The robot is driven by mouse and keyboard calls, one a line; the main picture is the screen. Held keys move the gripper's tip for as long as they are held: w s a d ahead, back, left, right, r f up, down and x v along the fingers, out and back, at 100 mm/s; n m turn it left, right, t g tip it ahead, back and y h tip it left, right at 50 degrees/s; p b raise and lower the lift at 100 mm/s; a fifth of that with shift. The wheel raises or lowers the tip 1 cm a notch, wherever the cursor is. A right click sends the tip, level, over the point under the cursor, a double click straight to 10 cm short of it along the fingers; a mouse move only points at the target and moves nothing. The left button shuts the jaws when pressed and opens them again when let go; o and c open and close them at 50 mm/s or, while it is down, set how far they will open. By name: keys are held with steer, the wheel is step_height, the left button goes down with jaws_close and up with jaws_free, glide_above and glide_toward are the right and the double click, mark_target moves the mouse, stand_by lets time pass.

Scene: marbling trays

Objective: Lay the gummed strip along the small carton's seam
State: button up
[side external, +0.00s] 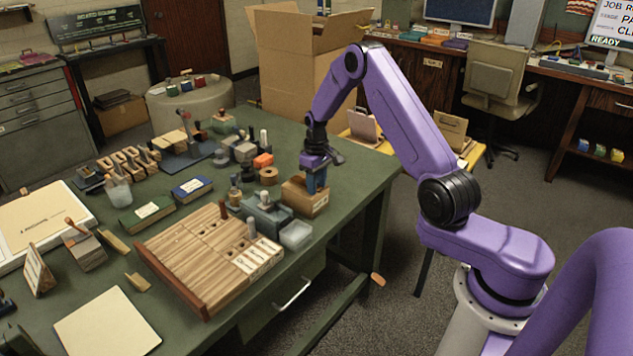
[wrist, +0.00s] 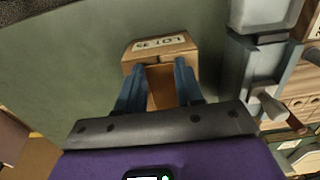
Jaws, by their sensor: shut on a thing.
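The small carton (side external: 300,198) is a brown box near the right edge of the green table. In the wrist view the carton (wrist: 128,60) shows a white label reading "LOT 35" on its far side. My gripper (side external: 317,187) points down at the carton's top, its blue fingers over the box. In the wrist view my gripper (wrist: 162,74) is shut on a darker brown piece, which looks like the gummed strip (wrist: 161,92). The strip lies over the carton's top; whether it touches is unclear. The fingers hide it in the side view, and the seam is not clearly visible.
A grey-blue dispenser (side external: 264,216) and a clear tub (side external: 296,235) stand close left of the carton. Bare table lies behind and right of the carton.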

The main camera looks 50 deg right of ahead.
steer(key=shift+s+f, duration=0.1)
steer(key=shift+f, duration=0.4)
steer(key=o, duration=1.1)
steer(key=shift+c, duration=0.2)
step_height(320, 180, up, 13)
steer(key=shift+r, duration=0.15)
steer(key=s+a+r+n, duration=0.3)
steer(key=s+a, duration=0.2)
steer(key=a, duration=0.5)
steer(key=s+a+r+n, duration=0.3)
steer(key=s+a, duration=0.2)
steer(key=a, duration=0.5)
steer(key=s+n, duration=0.2)
steer(key=s, duration=0.7)
steer(key=s+n, duration=0.2)
steer(key=s, duration=0.7)
steer(key=s+n, duration=0.2)
steer(key=s, duration=0.7)
steer(key=shift+a+r+n, duration=0.1)
steer(key=shift+a+n, duration=0.2)
steer(key=shift+a, duration=0.1)
